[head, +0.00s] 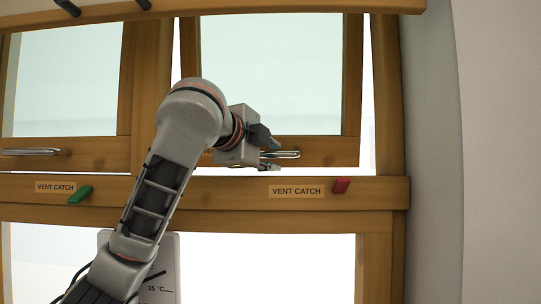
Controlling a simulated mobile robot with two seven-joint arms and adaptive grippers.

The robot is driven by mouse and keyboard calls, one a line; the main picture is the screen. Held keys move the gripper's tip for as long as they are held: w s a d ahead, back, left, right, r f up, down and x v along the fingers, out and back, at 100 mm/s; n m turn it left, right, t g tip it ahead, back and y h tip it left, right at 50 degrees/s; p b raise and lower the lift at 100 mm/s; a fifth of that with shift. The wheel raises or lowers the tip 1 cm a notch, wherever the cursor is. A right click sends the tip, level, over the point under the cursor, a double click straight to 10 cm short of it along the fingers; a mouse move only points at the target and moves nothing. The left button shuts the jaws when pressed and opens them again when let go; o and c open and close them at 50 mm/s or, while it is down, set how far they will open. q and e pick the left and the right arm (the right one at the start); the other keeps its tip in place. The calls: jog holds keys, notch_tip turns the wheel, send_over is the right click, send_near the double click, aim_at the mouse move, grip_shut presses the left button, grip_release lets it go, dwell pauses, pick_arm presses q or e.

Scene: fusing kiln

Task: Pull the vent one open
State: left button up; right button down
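The right-hand vent (330,151) is a wood-framed pane with a metal bar handle (288,154) on its bottom rail. Bright gaps show along its sides and under its bottom edge, so it stands ajar, tilted from the top. My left gripper (273,155) is at the left part of this handle. Its two fingers are apart, one above and one below the bar; I cannot tell whether they touch it. A label on the rail is mostly hidden behind my gripper. A red catch (341,186) sits below, beside a "VENT CATCH" label (296,191). My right gripper is not in view.
A card marked "35 °C" (168,265) is partly behind my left arm. A grey wall (430,160) stands to the right.

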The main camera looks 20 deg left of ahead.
pick_arm(q)
jog(key=v, duration=1.1)
jog(key=shift+s, duration=0.55)
